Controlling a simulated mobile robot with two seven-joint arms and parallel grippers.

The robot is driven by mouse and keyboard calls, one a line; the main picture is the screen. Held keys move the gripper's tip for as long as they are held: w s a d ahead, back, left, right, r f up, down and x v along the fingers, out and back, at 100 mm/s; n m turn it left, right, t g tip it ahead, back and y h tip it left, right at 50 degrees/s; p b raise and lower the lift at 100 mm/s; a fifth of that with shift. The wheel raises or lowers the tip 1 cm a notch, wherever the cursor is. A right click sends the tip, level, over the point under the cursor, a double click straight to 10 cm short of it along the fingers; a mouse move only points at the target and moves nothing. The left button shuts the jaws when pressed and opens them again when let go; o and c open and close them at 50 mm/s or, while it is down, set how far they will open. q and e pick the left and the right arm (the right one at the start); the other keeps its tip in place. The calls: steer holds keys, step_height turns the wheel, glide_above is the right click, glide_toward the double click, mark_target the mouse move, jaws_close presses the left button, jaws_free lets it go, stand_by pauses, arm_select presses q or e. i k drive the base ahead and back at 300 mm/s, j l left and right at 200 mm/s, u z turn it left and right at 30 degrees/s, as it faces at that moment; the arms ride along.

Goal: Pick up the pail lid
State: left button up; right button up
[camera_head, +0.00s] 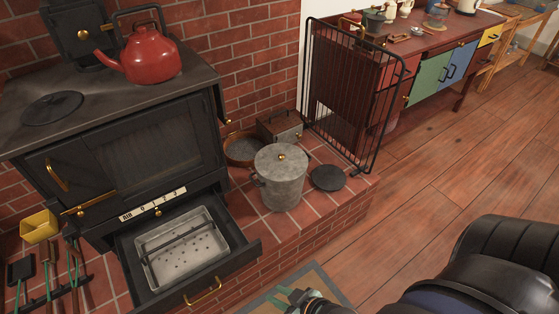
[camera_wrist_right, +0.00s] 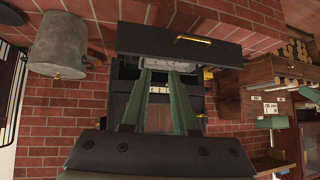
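The grey metal pail (camera_head: 282,188) stands on the brick hearth with its round grey lid (camera_head: 277,160) on top. The lid has a small brass knob. In the right wrist view the pail (camera_wrist_right: 60,45) appears upside down at the upper left, with the knob of the lid (camera_wrist_right: 57,76) at its lower end. My right gripper (camera_head: 284,298) is at the bottom of the head view, in front of the hearth and apart from the pail. In the right wrist view its green fingers (camera_wrist_right: 160,76) are spread with nothing between them. My left gripper is not in view.
A flat black disc (camera_head: 328,178) lies right of the pail, near a black wire guard (camera_head: 345,95). A round pan (camera_head: 242,150) and a metal box (camera_head: 281,127) stand behind. The stove's open drawer (camera_head: 255,248) juts out at left. The wooden floor (camera_head: 430,215) is clear at right.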

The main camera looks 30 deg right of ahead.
mark_target(281, 162)
steer(key=l+u, duration=0.25)
steer(key=u, duration=0.15)
steer(key=l+u, duration=0.55)
steer(key=l, duration=0.25)
steer(key=k+l+u, duration=0.15)
steer(key=l, duration=0.2)
steer(key=k+l, duration=0.1)
steer(key=l, duration=0.2)
steer(key=l+u, duration=0.1)
steer(key=l, duration=0.2)
steer(key=k+l, duration=0.15)
steer(key=l, duration=0.15)
